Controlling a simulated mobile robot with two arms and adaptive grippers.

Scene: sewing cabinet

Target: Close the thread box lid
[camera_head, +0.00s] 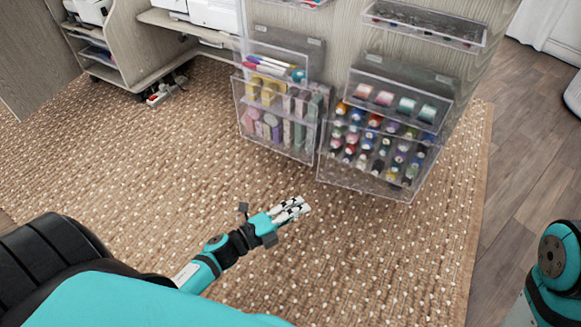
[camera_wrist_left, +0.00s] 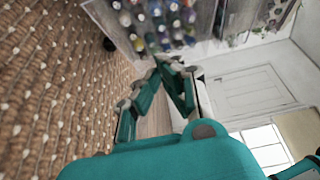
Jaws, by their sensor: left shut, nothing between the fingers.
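The thread box (camera_head: 375,168) is a clear box on the cabinet's side panel, filled with rows of coloured spools. A clear lid panel (camera_head: 428,82) at its top appears raised and tilted, with several spools showing behind or through it; its exact angle is hard to tell. My left gripper (camera_head: 302,207) is shut and empty, in front of and below the box's left side, apart from it. In the left wrist view the closed fingers (camera_wrist_left: 166,66) point toward the spools (camera_wrist_left: 155,18), and the lid cannot be made out. My right gripper is out of view.
Left of the thread box hangs another clear box (camera_head: 278,140) with pens and bobbins. A shallow clear tray (camera_head: 425,27) is mounted above. A shelf unit (camera_head: 97,45) stands at the far left. The woven rug (camera_head: 150,150) around my left arm is clear.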

